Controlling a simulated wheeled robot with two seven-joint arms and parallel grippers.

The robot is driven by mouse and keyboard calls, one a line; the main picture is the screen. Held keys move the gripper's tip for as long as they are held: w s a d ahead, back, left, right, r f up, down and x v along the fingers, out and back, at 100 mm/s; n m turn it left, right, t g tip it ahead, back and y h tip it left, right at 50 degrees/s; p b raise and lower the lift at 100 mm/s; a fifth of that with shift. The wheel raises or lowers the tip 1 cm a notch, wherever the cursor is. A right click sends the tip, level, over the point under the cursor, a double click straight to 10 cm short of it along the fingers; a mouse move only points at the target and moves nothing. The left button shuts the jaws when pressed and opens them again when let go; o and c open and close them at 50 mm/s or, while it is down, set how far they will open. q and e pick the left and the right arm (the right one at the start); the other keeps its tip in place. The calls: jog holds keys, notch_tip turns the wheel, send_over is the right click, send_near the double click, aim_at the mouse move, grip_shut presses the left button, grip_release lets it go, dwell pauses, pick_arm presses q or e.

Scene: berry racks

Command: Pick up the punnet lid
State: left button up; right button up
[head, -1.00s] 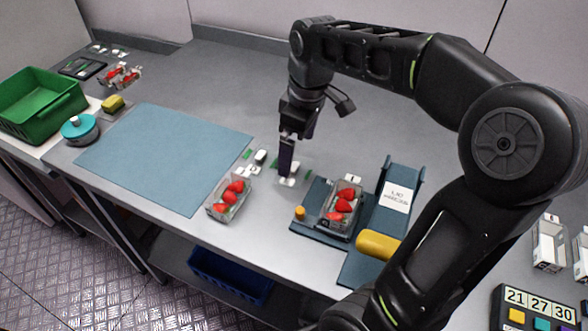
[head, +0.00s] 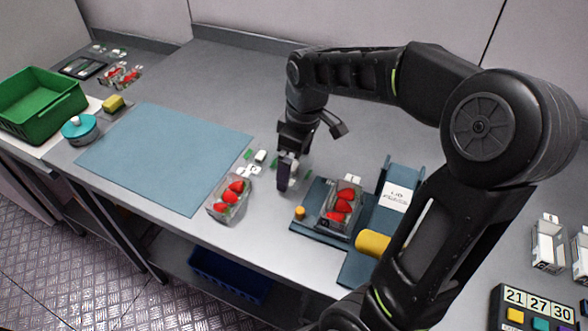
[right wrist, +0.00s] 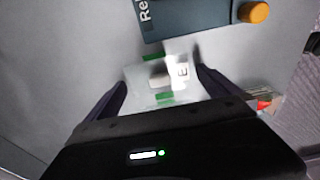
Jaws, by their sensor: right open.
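The punnet lid (right wrist: 145,92) is a clear flat sheet with green tabs, a white label and a pale oval piece. In the right wrist view it lies on the grey table between my right gripper's fingers (right wrist: 160,92). The fingers are spread on either side of it; I cannot tell whether they touch it. In the head view my right gripper (head: 286,178) points down at the table and hides most of the lid. A strawberry punnet (head: 230,200) stands to its left and another punnet (head: 341,212) to its right. My left gripper is out of view.
The right punnet sits on a dark blue stand (head: 315,229) with an orange knob (head: 299,213). A yellow cylinder (head: 372,243) lies beside it. A blue mat (head: 165,150) is clear at left. A green crate (head: 40,108) stands far left.

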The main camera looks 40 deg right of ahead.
aim_at(295, 166)
jog(key=c, duration=1)
jog(key=shift+r, duration=0.1)
notch_tip(295, 166, up, 10)
jog(key=shift+f, duration=0.1)
dwell(0.7)
